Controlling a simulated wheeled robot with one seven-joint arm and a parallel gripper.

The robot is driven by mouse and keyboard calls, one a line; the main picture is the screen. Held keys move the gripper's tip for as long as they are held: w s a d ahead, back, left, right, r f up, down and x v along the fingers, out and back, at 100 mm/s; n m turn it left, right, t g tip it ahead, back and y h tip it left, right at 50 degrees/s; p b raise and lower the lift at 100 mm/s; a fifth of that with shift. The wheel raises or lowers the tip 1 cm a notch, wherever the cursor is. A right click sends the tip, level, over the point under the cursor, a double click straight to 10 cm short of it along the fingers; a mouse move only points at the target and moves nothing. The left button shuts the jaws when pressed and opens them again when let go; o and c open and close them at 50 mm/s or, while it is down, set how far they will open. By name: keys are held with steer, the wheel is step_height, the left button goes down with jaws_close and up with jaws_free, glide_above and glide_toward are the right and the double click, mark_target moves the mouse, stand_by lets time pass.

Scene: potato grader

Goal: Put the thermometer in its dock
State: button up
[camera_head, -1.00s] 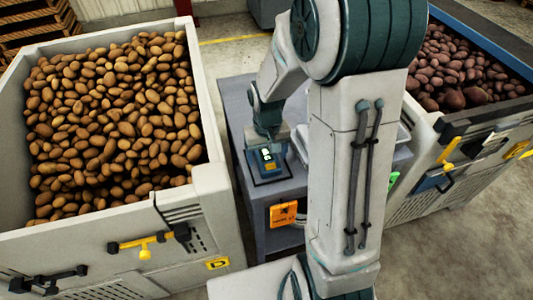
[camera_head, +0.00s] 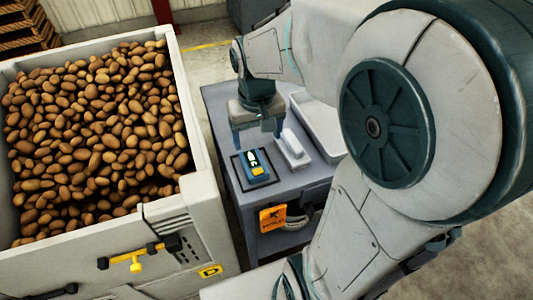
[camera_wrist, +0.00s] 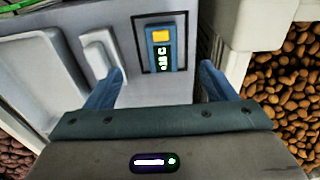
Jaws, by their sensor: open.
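The thermometer (camera_head: 256,165) is blue with a lit display and a yellow end. It lies on the grey stand within a dark square outline, which looks like its dock (camera_head: 238,182); it also shows in the wrist view (camera_wrist: 160,50). My gripper (camera_head: 258,140) is open and empty, above and just behind the thermometer in the head view. In the wrist view its two blue fingers (camera_wrist: 160,85) are spread wide, with the thermometer beyond them and between their lines. I see no finger touching it.
A white block-like object (camera_head: 293,148) and a pale tray (camera_head: 318,125) sit right of the thermometer on the grey stand (camera_head: 222,108). An orange tag (camera_head: 272,218) hangs on its front. A large potato bin (camera_head: 185,130) stands close on the left.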

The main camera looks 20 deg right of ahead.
steer(key=s+r+t, duration=0.1)
steer(key=s, duration=0.8)
steer(key=shift+s+t, duration=0.2)
steer(key=shift+t, duration=0.2)
